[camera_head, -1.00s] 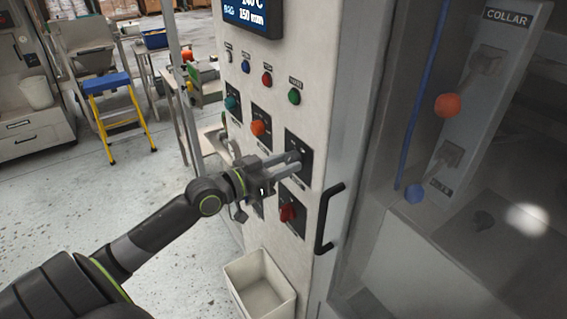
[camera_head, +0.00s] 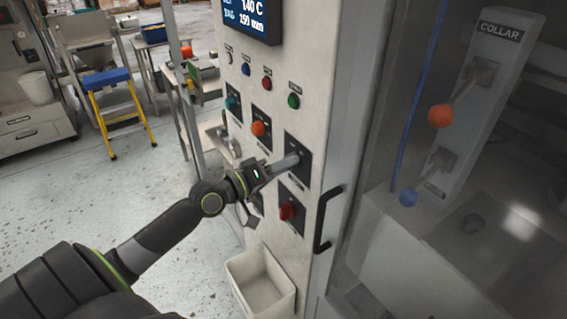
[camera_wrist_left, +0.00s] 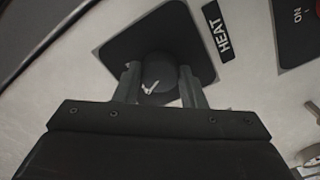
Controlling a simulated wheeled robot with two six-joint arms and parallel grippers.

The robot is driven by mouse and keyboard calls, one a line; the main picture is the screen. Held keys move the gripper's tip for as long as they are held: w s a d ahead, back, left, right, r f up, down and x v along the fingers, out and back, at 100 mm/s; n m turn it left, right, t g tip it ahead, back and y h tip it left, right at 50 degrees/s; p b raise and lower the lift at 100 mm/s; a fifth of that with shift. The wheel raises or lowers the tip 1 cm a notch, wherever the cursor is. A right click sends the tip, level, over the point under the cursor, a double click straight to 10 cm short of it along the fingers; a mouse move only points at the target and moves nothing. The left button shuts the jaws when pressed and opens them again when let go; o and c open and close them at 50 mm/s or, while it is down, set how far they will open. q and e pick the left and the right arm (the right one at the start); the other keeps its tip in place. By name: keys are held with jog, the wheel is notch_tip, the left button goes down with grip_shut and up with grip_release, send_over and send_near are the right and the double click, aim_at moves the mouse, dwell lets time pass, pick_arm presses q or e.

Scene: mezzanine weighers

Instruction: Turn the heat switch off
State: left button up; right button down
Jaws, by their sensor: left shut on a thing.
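The heat switch is a round dark knob (camera_wrist_left: 158,74) with a light mark, on a black square plate (camera_wrist_left: 118,48) beside a "HEAT" label (camera_wrist_left: 217,32) in the left wrist view. In the head view its black plate (camera_head: 303,146) is at the right of the panel's middle row, and the knob is hidden behind the fingers. My left gripper (camera_head: 290,162) reaches the plate. In the left wrist view its two fingers (camera_wrist_left: 162,80) stand one on each side of the knob, shut on it. My right gripper does not show.
A red switch (camera_head: 289,210) sits just below and an orange knob (camera_head: 259,128) to the left. Coloured buttons (camera_head: 266,84) run above. A black door handle (camera_head: 328,218) stands close at the right. A pale bin (camera_head: 262,284) is below the panel.

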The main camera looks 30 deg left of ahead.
pick_arm(q)
jog(key=shift+n, duration=0.5)
jog(key=o, duration=1)
